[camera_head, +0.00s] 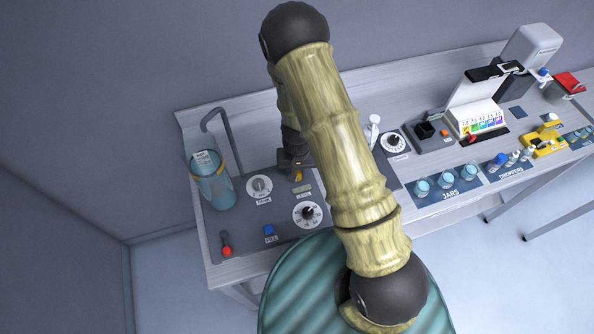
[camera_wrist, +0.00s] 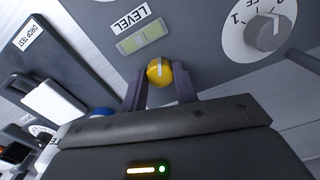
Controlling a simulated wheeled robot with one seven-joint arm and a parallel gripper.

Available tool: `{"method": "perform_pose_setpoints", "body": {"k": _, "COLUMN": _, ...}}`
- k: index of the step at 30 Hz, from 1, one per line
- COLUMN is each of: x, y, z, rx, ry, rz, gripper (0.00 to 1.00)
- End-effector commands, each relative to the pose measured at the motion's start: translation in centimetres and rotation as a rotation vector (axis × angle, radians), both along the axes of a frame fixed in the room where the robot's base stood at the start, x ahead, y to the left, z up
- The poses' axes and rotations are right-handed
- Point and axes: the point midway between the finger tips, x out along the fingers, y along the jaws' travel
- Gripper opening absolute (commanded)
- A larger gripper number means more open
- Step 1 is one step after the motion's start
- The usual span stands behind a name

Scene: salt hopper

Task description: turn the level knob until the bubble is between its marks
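The level knob is a small yellow knob with a pale pointer line (camera_wrist: 160,70), on the grey panel; in the head view it shows as a small yellow spot (camera_head: 298,176) under my gripper. My gripper (camera_wrist: 160,78) has one dark finger on each side of the knob, very close to it. I cannot tell whether the fingers press on it or a small gap remains. The pale green level window (camera_wrist: 143,38) sits beside the knob, by the LEVEL label (camera_wrist: 128,20). I cannot make out where its bubble lies against the marks.
A white numbered dial (camera_wrist: 268,30) is close to the knob. In the head view, a blue glass container (camera_head: 212,185), another dial (camera_head: 307,214), a blue button (camera_head: 268,229) and a red-tipped lever (camera_head: 226,245) share the panel. Blue jars (camera_head: 446,178) stand further right.

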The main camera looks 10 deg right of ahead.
Motion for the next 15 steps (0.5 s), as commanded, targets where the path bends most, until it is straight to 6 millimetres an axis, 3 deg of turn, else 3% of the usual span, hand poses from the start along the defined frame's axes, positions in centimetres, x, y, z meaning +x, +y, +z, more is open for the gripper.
{"method": "perform_pose_setpoints", "body": {"k": 1, "x": -0.01, "y": 0.00, "z": 0.01, "rx": 0.000, "ry": 0.000, "rz": 0.000, "gripper": 0.19}}
{"method": "perform_pose_setpoints", "body": {"k": 3, "x": -0.01, "y": 0.00, "z": 0.01, "rx": 0.000, "ry": 0.000, "rz": 0.000, "gripper": 0.06}}
{"method": "perform_pose_setpoints", "body": {"k": 15, "x": -0.01, "y": 0.01, "z": 0.01, "rx": 0.000, "ry": 0.000, "rz": -0.128, "gripper": 0.06}}
